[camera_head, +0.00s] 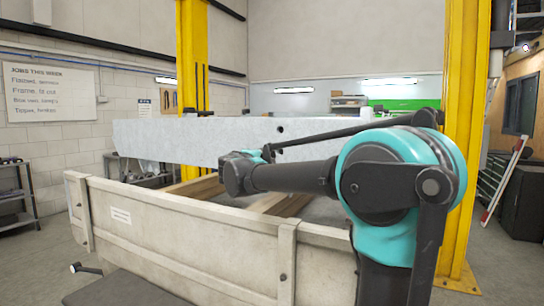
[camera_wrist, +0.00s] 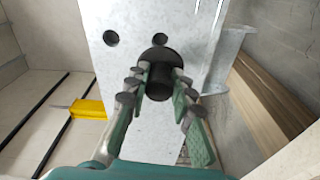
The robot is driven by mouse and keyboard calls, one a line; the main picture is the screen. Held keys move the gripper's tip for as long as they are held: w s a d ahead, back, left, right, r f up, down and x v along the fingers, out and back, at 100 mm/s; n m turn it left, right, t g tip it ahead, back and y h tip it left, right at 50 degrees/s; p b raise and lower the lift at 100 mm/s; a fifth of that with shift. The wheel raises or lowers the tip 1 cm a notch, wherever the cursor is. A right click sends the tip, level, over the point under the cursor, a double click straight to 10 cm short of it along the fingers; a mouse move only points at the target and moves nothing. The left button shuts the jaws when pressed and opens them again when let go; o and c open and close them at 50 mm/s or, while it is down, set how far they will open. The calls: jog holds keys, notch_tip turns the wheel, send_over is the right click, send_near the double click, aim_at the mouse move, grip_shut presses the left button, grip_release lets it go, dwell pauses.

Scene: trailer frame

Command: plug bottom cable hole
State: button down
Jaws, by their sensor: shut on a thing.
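My gripper (camera_wrist: 157,82) is shut on a dark, round plug (camera_wrist: 159,76), held between its two green-and-grey fingers in the wrist view. Beyond it is the pale metal frame beam (camera_wrist: 135,20), which has two dark round holes: a left hole (camera_wrist: 110,38) and a right hole (camera_wrist: 160,39). The plug's far end lies just below the right hole in the picture. I cannot tell whether the plug touches the beam or covers another hole. In the head view the beam (camera_head: 190,140) shows one dark hole (camera_head: 280,129); my arm hides the gripper and plug.
A cream trailer side wall (camera_head: 190,229) stands between my base and the beam. Wooden planks (camera_head: 205,188) lie beneath the beam, and yellow posts (camera_head: 192,60) stand behind and right. Planks also show right of the beam in the wrist view (camera_wrist: 262,100).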

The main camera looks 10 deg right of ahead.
aim_at(270, 155)
jog(key=shift+d+x, duration=0.15)
jog(key=shift+x, duration=1.1)
jog(key=shift+d+x, duration=0.15)
jog(key=shift+x, duration=1.15)
jog(key=shift+s, duration=0.2)
jog(key=shift+s+d, duration=0.1)
jog(key=shift+d, duration=0.05)
jog(key=shift+x, duration=1.6)
jog(key=shift+d, duration=0.3)
jog(key=c, duration=1.2)
grip_release()
